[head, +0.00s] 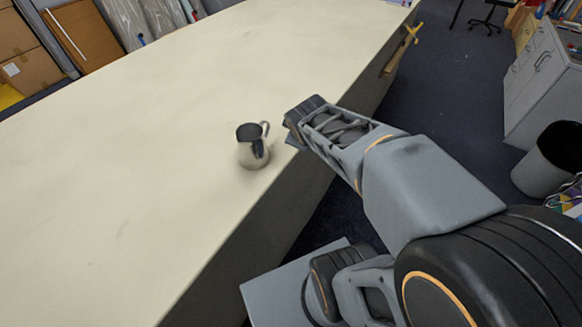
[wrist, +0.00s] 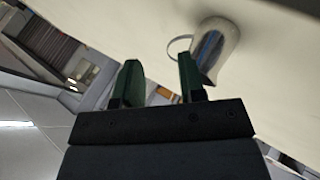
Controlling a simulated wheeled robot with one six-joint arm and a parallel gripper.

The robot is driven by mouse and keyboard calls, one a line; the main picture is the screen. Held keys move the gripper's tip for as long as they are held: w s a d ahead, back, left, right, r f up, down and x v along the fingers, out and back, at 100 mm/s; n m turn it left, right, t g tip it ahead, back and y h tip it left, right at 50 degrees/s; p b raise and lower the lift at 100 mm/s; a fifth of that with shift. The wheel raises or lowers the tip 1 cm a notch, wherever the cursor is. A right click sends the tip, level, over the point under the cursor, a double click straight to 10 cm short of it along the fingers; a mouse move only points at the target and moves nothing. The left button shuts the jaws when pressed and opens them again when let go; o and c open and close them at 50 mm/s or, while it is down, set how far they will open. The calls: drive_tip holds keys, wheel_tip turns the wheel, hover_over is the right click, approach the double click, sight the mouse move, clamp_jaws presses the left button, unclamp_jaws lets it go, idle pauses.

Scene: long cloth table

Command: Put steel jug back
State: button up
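The steel jug (head: 252,152) stands upright on the cream table (head: 130,160), near its right edge, with its handle towards my gripper. It also shows in the wrist view (wrist: 217,48), up and to the right, partly behind the right finger. My gripper (wrist: 160,68) is open, with two green-faced fingers apart and nothing between them. The jug's body lies beyond the right finger, and the handle loop shows above that fingertip. I cannot tell whether finger and jug touch. In the head view my gripper is just right of the jug, at the table edge, its fingers mostly hidden.
The tabletop around the jug is clear. A yellow-ended item (head: 412,34) is at the table's far right side. Beyond the table on the right are a grey cabinet (head: 540,80) and a bin (head: 548,165). Cardboard boxes (head: 25,60) stand at the far left.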

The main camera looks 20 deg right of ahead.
drive_tip(key=s+a+m+g+y, duration=0.3)
drive_tip(key=s+a+m, duration=0.4)
drive_tip(key=s+m, duration=0.1)
drive_tip(key=shift+s+f+g, duration=0.3)
drive_tip(key=shift+s+f, duration=0.1)
drive_tip(key=shift+s, duration=0.3)
